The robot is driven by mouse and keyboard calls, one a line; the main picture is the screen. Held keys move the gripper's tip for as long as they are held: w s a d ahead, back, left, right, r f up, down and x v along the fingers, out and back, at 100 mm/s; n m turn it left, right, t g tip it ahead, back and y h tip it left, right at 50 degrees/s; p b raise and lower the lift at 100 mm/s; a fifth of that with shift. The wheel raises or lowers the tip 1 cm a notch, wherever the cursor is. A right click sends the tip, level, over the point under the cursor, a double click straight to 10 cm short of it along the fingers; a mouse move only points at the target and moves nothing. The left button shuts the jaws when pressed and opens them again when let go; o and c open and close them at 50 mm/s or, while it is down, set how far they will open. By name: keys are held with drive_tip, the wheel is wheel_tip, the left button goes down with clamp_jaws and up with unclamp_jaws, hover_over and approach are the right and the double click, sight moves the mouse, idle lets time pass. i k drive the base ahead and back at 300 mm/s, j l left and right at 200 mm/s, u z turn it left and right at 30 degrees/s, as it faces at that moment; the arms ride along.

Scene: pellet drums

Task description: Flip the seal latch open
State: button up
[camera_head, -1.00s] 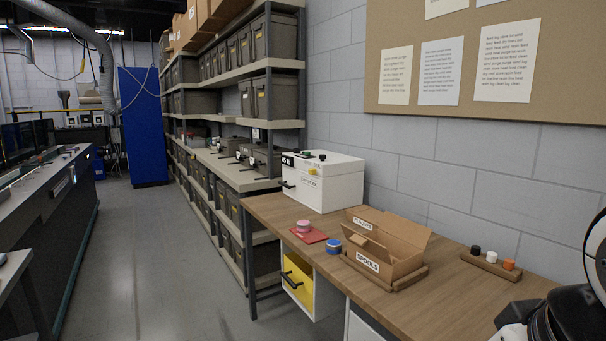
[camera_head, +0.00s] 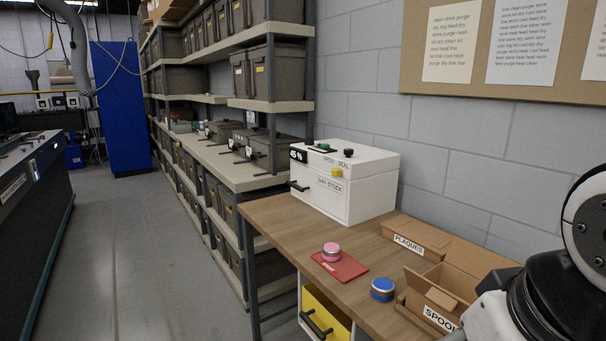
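A white dry-stock box (camera_head: 345,182) stands at the far end of the wooden workbench against the wall. Its front carries a black "45 %" display (camera_head: 298,155), a "DRY STOCK" label, a black bar handle (camera_head: 299,187) at the left and a yellow piece (camera_head: 337,173). On its top are a green button (camera_head: 323,147) and black knobs, one (camera_head: 348,153) near the word "SEAL". I cannot tell which part is the seal latch or how it is set. Part of my arm shows at the lower right; my gripper is out of view.
On the bench are a pink-topped jar on a red mat (camera_head: 346,269), a blue-lidded jar (camera_head: 382,290) and cardboard bins marked "PLAQUES" (camera_head: 409,241) and "SPOOL". A yellow drawer (camera_head: 325,318) sits below. Shelving (camera_head: 240,179) with grey bins stands behind; the floor at left is clear.

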sight(336, 172)
drive_tip(key=k, duration=0.5)
drive_tip(key=i+j+u, duration=0.2)
drive_tip(key=i+u, duration=0.2)
drive_tip(key=i, duration=0.2)
drive_tip(key=i+j, duration=0.15)
drive_tip(key=i, duration=0.35)
drive_tip(key=i+j+u, duration=0.15)
drive_tip(key=i, duration=0.35)
drive_tip(key=i+j+z, duration=0.1)
drive_tip(key=i+z, duration=0.3)
drive_tip(key=i+j+z, duration=0.4)
drive_tip(key=l, duration=0.1)
